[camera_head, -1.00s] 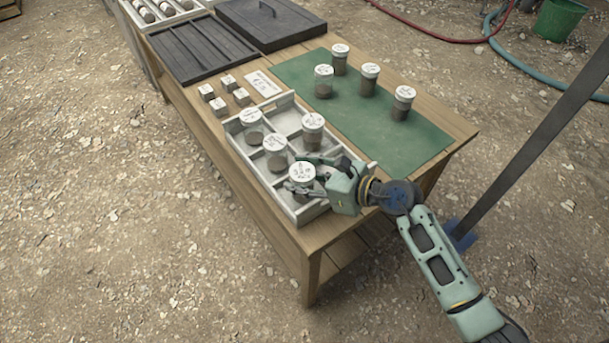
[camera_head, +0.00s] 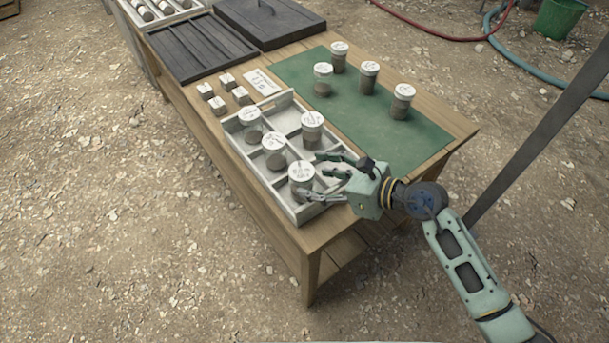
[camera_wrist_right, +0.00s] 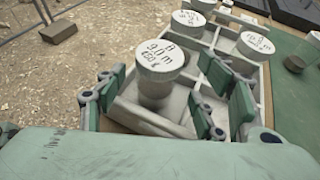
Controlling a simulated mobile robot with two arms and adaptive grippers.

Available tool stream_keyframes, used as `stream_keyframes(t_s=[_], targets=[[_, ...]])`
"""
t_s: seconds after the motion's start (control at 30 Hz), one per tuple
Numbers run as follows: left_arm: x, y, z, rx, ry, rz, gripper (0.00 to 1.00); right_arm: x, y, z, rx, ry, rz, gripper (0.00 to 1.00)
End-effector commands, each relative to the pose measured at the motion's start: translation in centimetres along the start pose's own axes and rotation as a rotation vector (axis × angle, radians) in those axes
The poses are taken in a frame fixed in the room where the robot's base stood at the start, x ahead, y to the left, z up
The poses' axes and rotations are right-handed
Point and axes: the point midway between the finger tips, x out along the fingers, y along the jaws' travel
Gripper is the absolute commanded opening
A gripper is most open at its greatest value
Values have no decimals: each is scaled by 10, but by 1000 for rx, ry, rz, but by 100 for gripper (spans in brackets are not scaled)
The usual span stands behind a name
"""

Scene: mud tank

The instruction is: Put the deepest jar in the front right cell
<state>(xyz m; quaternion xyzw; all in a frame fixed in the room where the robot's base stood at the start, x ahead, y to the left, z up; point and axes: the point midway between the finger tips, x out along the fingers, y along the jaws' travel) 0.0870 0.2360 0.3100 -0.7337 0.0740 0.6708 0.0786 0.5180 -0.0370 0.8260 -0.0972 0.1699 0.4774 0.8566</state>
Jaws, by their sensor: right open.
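My right gripper (camera_head: 322,178) is open, at the near end of the white divided tray (camera_head: 285,205). Its fingers point at a white-lidded jar (camera_head: 301,178) standing upright in the near-end cell on the left side. In the right wrist view this jar (camera_wrist_right: 159,60) reads "A 9.0 m" and appears between the spread fingers, not gripped. The tray also holds a jar (camera_head: 274,154), a jar (camera_head: 249,126) and a jar (camera_head: 312,132). Several jars, including the nearest one (camera_head: 401,103), stand on the green mat (camera_head: 400,148). Their lid writing is too small to read. My left gripper is out of view.
Small white labelled blocks (camera_head: 218,104) and a written card (camera_head: 262,83) lie beyond the tray. A dark slotted tray (camera_head: 200,47) and a dark lidded box (camera_head: 270,22) fill the table's far end. The near part of the mat is free.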

Motion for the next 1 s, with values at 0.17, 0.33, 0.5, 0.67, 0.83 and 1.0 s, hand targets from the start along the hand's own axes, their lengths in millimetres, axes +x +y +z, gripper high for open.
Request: stream_keyframes(t_s=[0.17,0.33,0.5,0.67,0.83,1.0], targets=[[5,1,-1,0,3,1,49,-39,0,-2,-3,4,0,63],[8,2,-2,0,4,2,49,-63,0,-2,-1,3,0,63],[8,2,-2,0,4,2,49,-73,1,0,0,1,2,63],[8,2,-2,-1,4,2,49,-73,1,0,0,0,2,63],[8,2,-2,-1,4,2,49,-73,1,0,0,0,2,63],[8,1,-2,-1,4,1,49,-73,1,0,1,-1,1,63]])
